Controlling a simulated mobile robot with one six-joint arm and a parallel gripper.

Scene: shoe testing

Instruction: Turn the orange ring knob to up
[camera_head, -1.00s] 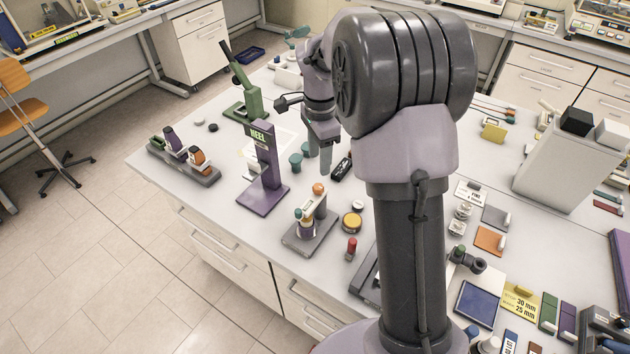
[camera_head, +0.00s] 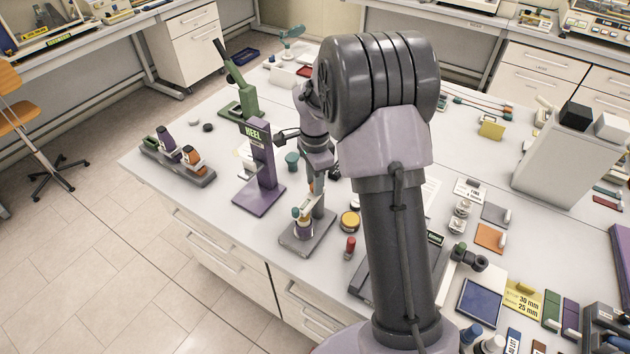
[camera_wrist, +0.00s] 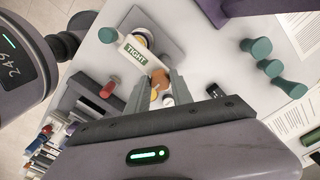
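The small grey-based stand (camera_head: 304,240) near the table's front edge carries a teal knob (camera_head: 296,212) and an orange knob (camera_head: 312,188), mostly hidden by my gripper in the head view. In the wrist view a white plate marked TIGHT (camera_wrist: 133,52) runs from the teal knob (camera_wrist: 107,35) to the orange knob (camera_wrist: 160,77). My gripper (camera_wrist: 160,90) points down over the stand, its two grey fingers apart on either side of the orange knob. I cannot tell whether they touch it. My gripper also shows in the head view (camera_head: 319,196).
A purple HEEL stand (camera_head: 262,170) stands left of the stand. A round yellow tin (camera_head: 349,222) and a red-topped piece (camera_head: 350,248) are close on the right. Teal pegs (camera_wrist: 262,50) stand behind. A rack (camera_head: 178,160) sits at the table's left corner.

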